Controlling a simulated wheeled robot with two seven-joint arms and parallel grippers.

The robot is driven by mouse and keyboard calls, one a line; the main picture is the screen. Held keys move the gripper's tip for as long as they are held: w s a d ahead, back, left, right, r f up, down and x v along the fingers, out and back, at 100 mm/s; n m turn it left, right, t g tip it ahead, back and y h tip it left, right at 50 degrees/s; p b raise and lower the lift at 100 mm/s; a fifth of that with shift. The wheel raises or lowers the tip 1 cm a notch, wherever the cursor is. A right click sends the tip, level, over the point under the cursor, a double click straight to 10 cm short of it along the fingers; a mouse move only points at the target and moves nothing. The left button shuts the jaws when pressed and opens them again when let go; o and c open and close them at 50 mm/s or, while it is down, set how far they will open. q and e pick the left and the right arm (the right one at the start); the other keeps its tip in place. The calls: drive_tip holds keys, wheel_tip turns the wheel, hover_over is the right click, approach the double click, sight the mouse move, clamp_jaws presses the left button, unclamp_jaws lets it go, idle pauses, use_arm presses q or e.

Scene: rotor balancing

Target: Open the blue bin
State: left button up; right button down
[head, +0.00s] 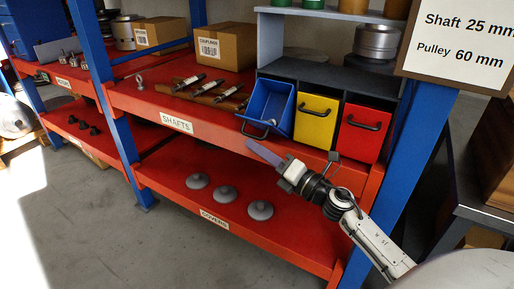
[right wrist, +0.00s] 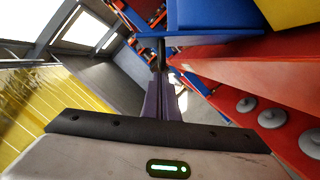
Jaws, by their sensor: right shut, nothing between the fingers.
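The blue bin (head: 272,98) is at the left of a row of three bins on the upper red shelf. Its front is tilted outward and its top is open, unlike its neighbours. Its dark handle (head: 257,133) is low on the tilted front. My right gripper (head: 250,145) is shut and empty, just below and in front of that handle; I cannot tell whether they touch. In the right wrist view the closed fingers (right wrist: 162,85) point toward the blue bin's underside (right wrist: 210,22). My left gripper is in neither view.
The yellow bin (head: 315,119) and red bin (head: 364,132) beside it look shut. Shafts (head: 190,82) lie left on the upper shelf. Grey covers (head: 226,194) rest on the lower shelf (head: 170,186). A blue post (head: 415,150) stands right of the bins, near my right arm.

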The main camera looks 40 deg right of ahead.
use_arm(q)
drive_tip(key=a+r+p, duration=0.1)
drive_tip(key=p, duration=0.1)
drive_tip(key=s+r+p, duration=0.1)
drive_tip(key=p, duration=0.1)
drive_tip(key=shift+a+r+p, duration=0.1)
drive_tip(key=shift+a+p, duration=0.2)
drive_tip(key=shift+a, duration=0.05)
use_arm(e)
drive_tip(key=shift+w+d+r+m, duration=0.1)
drive_tip(key=shift+d+r+m, duration=0.1)
drive_tip(key=shift+r+m, duration=0.35)
drive_tip(key=shift+w+d+r+m, duration=0.1)
drive_tip(key=shift+d+r+m, duration=0.05)
drive_tip(key=shift+r+m, duration=0.35)
use_arm(q)
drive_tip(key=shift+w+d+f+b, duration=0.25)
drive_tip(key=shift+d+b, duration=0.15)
drive_tip(key=shift+b, duration=0.3)
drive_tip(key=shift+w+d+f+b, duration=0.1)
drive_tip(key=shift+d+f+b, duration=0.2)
drive_tip(key=shift+b, duration=0.4)
use_arm(e)
drive_tip(key=s+a+f, duration=0.1)
drive_tip(key=s+f, duration=0.2)
drive_tip(key=s, duration=0.8)
drive_tip(key=shift+s+a, duration=0.15)
drive_tip(key=shift+a, duration=0.1)
